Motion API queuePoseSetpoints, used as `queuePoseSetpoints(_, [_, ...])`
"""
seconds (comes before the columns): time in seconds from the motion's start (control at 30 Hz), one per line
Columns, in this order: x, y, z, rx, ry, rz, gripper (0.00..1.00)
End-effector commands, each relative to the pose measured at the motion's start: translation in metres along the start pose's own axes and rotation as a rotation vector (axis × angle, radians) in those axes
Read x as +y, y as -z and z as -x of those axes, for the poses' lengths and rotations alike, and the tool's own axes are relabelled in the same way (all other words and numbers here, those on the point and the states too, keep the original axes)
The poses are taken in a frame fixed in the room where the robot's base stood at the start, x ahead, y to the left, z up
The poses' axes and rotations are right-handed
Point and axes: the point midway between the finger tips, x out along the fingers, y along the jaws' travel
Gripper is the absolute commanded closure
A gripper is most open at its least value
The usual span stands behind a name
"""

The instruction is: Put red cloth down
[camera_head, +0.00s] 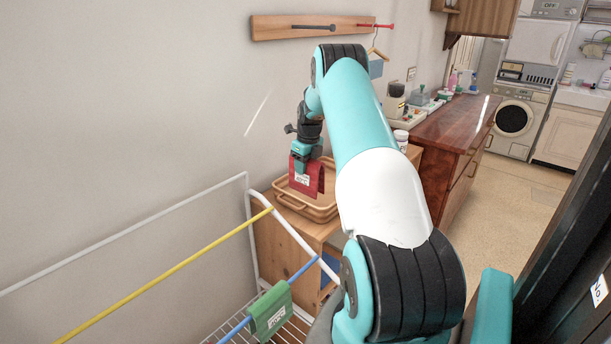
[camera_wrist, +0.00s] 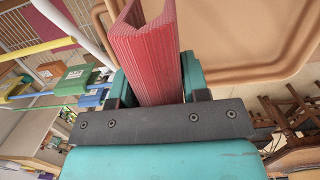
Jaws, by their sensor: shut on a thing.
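The red cloth (camera_head: 308,177) hangs from my gripper (camera_head: 306,153), folded, with a white label on its front. In the wrist view the ribbed red cloth (camera_wrist: 146,52) is pinched between the two teal fingers of my gripper (camera_wrist: 152,85). In the head view the cloth appears over or in front of a shallow tan tray (camera_head: 330,210) on a wooden cabinet. The tray also shows in the wrist view (camera_wrist: 215,25), beside and beyond the cloth. I cannot tell whether the cloth touches the tray.
A white drying rack (camera_head: 247,200) with a yellow bar (camera_head: 180,267) and a blue bar stands left of the cabinet; a green cloth (camera_head: 270,311) hangs on the blue bar. A white jar (camera_head: 401,139) stands right of the tray. A red-brown dresser (camera_head: 446,130) is behind.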

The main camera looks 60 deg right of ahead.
Motion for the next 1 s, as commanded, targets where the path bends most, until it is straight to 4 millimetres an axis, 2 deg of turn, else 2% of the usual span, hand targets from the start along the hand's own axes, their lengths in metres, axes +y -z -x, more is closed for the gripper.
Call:
queuePoseSetpoints(0.13, [0.000,0.001,-0.011,0.000,0.000,0.000,0.72])
queuePoseSetpoints(0.4, [0.000,0.005,-0.047,0.000,0.000,0.000,0.72])
queuePoseSetpoints(0.77, [0.000,0.006,-0.053,-0.001,0.001,0.000,0.72])
queuePoseSetpoints(0.8, [0.000,0.006,-0.053,-0.001,0.001,0.000,0.56])
queuePoseSetpoints(0.9, [0.000,0.006,-0.052,-0.001,0.001,0.000,0.33])
queuePoseSetpoints(1.0, [0.000,0.006,-0.052,-0.001,0.001,0.000,0.32])
